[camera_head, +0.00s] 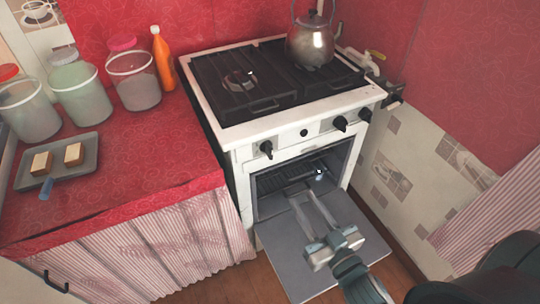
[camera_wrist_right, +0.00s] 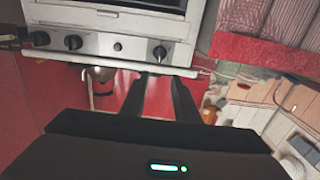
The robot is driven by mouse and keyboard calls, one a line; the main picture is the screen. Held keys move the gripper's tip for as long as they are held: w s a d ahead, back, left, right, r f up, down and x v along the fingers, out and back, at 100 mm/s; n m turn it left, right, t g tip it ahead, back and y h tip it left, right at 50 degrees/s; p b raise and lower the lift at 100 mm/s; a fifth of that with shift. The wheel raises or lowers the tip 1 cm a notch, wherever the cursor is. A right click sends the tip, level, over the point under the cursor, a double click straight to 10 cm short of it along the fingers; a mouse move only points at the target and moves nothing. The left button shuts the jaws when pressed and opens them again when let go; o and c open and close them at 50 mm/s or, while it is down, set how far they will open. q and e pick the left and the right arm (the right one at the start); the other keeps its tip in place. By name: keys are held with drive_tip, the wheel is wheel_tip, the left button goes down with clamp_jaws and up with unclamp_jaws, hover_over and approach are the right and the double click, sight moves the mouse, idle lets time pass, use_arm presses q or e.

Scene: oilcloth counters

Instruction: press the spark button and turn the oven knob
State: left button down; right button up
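The white stove's front panel carries black knobs: a left one (camera_head: 266,149) and two at the right (camera_head: 340,123) (camera_head: 365,114). In the right wrist view the panel appears inverted, with the button (camera_wrist_right: 118,46) beside a single knob (camera_wrist_right: 159,53). No label shows which knob is the oven's. The oven (camera_head: 300,175) is open, its door (camera_head: 285,255) folded down. My right gripper (camera_head: 308,195) is open and empty, above the door and below the panel, touching no control. My left gripper is out of view.
A kettle (camera_head: 311,45) stands on the back right of the hob. The red counter (camera_head: 150,150) at left holds jars, an orange bottle (camera_head: 162,58) and a grey tray (camera_head: 88,160). A pipe with a valve (camera_head: 372,62) runs along the right wall.

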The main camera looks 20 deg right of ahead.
sight(272, 154)
drive_tip(key=shift+w, duration=0.15)
